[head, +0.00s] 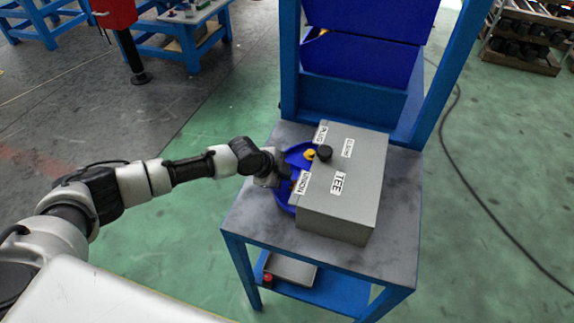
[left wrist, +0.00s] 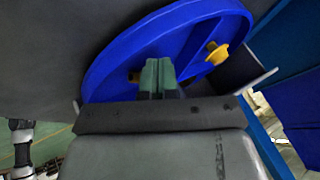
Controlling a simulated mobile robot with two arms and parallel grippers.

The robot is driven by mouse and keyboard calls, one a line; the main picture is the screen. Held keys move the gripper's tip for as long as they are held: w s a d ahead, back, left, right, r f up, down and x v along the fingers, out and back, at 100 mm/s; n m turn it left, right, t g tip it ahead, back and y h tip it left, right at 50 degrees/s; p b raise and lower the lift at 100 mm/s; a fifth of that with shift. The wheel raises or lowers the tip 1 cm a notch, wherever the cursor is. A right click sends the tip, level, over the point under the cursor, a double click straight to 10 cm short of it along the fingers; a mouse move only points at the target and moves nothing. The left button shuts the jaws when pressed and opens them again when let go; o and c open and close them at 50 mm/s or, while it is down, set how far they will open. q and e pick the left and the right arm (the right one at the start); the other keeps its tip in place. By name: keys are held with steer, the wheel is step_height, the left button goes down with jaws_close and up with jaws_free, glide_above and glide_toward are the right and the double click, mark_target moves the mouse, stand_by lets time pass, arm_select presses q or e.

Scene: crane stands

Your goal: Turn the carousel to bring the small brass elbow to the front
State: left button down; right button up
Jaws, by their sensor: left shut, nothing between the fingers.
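The blue carousel (head: 283,200) lies on the workbench, mostly hidden under a grey box cover (head: 350,205) labelled PLUG, ELBOW, TEE and UNION. I cannot tell which is the small elbow. My left gripper (head: 286,179) is shut and empty at the carousel; its fingers (left wrist: 158,70) appear over the disc. My right gripper is not in view.
The bench's grey top (head: 265,215) has free room at the left and front. Blue uprights and blue bins (head: 360,65) stand behind the cover. A lower shelf holds a grey tray (head: 290,268) and a red item (head: 268,279).

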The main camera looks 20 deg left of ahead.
arm_select(q)
steer(key=shift+w, duration=0.55)
steer(key=shift+w+d, duration=0.1)
steer(key=shift+w, duration=0.55)
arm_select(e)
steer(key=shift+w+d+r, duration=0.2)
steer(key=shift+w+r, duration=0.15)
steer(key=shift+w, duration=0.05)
